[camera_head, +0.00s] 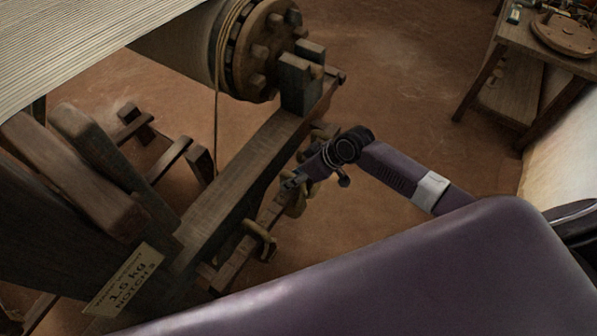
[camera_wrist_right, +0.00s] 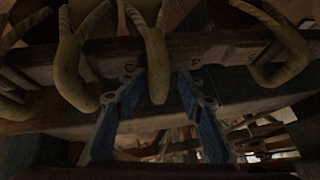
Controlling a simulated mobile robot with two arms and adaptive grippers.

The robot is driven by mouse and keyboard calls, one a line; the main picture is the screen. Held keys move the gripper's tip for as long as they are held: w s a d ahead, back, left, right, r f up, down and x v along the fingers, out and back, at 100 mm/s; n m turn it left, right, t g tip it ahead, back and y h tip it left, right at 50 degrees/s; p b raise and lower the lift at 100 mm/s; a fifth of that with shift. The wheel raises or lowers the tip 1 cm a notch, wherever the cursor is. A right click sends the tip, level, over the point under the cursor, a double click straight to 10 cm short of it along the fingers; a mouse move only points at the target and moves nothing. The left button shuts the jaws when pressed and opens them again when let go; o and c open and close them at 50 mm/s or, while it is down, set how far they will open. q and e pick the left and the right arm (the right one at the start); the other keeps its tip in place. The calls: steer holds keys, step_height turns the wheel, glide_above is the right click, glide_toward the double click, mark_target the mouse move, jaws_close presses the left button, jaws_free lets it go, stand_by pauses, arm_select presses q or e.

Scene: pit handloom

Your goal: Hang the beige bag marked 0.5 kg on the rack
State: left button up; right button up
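The rack is a wooden rail (camera_head: 230,268) with several forked wooden hooks, running along the side of the loom in the head view. One hook (camera_head: 262,240) stands out near its lower end. My right gripper (camera_head: 291,182) is at the rail's middle, close to its hooks. In the right wrist view, its two blue fingers (camera_wrist_right: 160,80) are spread apart, with no bag between them. A forked hook (camera_wrist_right: 157,60) hangs in front of the gap; I cannot tell whether they touch. I see no beige bag marked 0.5 kg. My left gripper is out of view.
The loom's long beam (camera_head: 245,175) lies beside the rack. A toothed wooden wheel (camera_head: 262,50) is above. A wooden table (camera_head: 545,45) stands at the top right. Bare floor (camera_head: 410,90) lies between.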

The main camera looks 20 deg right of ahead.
steer(key=v, duration=1.2)
steer(key=s+a+f+h, duration=0.1)
steer(key=s+a+f, duration=0.2)
steer(key=s+a, duration=0.5)
steer(key=s+d+r+m+h, duration=0.1)
steer(key=s+d+m+h, duration=0.35)
steer(key=s+d, duration=0.55)
steer(key=s+a+f+g, duration=0.1)
steer(key=s+f, duration=0.1)
steer(key=f, duration=1.2)
steer(key=s+a+f+g, duration=0.1)
steer(key=s+f, duration=0.1)
steer(key=f, duration=1.1)
steer(key=s+d+f+g, duration=0.1)
steer(key=s+d+f, duration=0.2)
steer(key=s+f, duration=1.2)
steer(key=shift+s, duration=0.9)
